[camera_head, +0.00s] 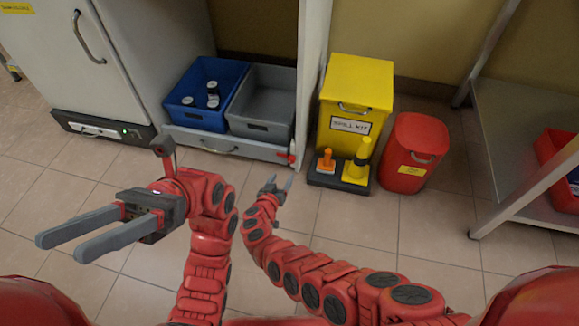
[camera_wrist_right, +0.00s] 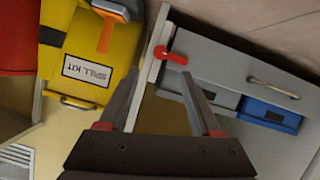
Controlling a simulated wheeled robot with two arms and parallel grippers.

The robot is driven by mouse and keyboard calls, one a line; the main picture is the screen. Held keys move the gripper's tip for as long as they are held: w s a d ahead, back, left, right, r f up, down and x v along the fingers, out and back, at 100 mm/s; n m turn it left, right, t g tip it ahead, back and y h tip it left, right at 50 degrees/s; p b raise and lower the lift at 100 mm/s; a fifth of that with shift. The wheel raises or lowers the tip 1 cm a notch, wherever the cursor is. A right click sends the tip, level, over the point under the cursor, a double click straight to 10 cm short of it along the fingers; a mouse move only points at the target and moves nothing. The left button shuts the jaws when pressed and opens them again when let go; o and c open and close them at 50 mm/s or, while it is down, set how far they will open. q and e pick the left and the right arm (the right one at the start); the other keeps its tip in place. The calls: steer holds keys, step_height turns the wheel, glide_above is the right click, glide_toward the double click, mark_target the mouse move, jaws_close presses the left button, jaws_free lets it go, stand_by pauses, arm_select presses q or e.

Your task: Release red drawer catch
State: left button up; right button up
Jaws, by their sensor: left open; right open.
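The red drawer catch (camera_head: 287,158) is a small lever at the right end of the low grey drawer (camera_head: 215,143), beside the cabinet's side panel. In the right wrist view the catch (camera_wrist_right: 170,56) lies just beyond the fingertips, roughly between them, its arm pointing right over the drawer front (camera_wrist_right: 225,60). My right gripper (camera_head: 279,187) is open and empty, a little in front of the catch; its two fingers also show in the right wrist view (camera_wrist_right: 159,78). My left gripper (camera_head: 62,248) is open and empty at the lower left, away from the drawer.
A blue bin (camera_head: 170,112) with several dark jars and a grey bin (camera_head: 234,120) sit on the drawer. The yellow spill kit (camera_head: 352,85), a black tray with orange and yellow items, and a red bin (camera_head: 408,150) stand right. A metal shelf (camera_head: 500,115) is further right.

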mark_target(291, 161)
steer(key=b+x, duration=0.2)
steer(key=x, duration=0.1)
steer(key=b+x, duration=0.6)
steer(key=shift+f, duration=0.35)
steer(key=shift+w+d+f+b, duration=0.1)
steer(key=shift+w+d+b, duration=0.05)
steer(key=shift+w+b, duration=0.45)
arm_select(q)
steer(key=s+a+f+m+t, duration=0.3)
steer(key=s+a+f+t, duration=0.2)
steer(key=s+a+f, duration=0.3)
step_height(291, 161, down, 3)
steer(key=shift+s+r+t, duration=0.1)
steer(key=shift+s+t, duration=0.3)
steer(key=shift+s, duration=0.35)
arm_select(e)
jaws_close()
